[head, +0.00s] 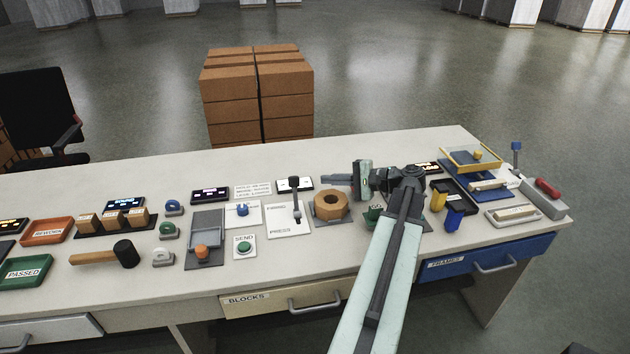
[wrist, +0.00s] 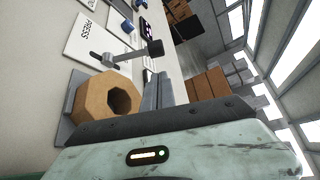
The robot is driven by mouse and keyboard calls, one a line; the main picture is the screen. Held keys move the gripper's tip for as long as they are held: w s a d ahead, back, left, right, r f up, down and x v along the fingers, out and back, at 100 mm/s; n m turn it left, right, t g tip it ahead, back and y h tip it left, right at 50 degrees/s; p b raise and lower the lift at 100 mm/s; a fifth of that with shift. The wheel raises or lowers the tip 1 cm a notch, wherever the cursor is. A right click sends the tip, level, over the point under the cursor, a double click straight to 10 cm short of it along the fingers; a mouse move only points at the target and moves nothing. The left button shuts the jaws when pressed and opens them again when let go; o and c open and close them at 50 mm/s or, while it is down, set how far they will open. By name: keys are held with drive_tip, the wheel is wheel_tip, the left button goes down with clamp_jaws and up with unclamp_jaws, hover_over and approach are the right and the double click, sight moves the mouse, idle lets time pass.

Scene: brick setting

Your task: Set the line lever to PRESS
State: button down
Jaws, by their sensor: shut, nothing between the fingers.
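The line lever (head: 295,198) has a grey stem and a black knob. It rises from a white plate (head: 278,221) marked FIRING toward the far end and PRESS at the near end. The stem stands up from the plate, and its knob shows over the plate's far end; its exact setting is hard to tell. In the wrist view the lever knob (wrist: 156,47) is beyond my fingertips, and the word PRESS shows on the plate (wrist: 86,38). My gripper (head: 323,179) is shut and empty, pointing left, to the right of the knob and apart from it.
A wooden octagonal ring (head: 331,205) stands just below my gripper, right of the lever plate. A green SEND button (head: 244,247) and a blue-knobbed panel (head: 242,211) are to the left. Trays and blocks (head: 453,218) crowd the right. The table's front strip is clear.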

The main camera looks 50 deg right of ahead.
sight(295, 194)
drive_tip(key=b+x, duration=0.2)
drive_tip(key=x, duration=0.7)
drive_tip(key=shift+d, duration=0.1)
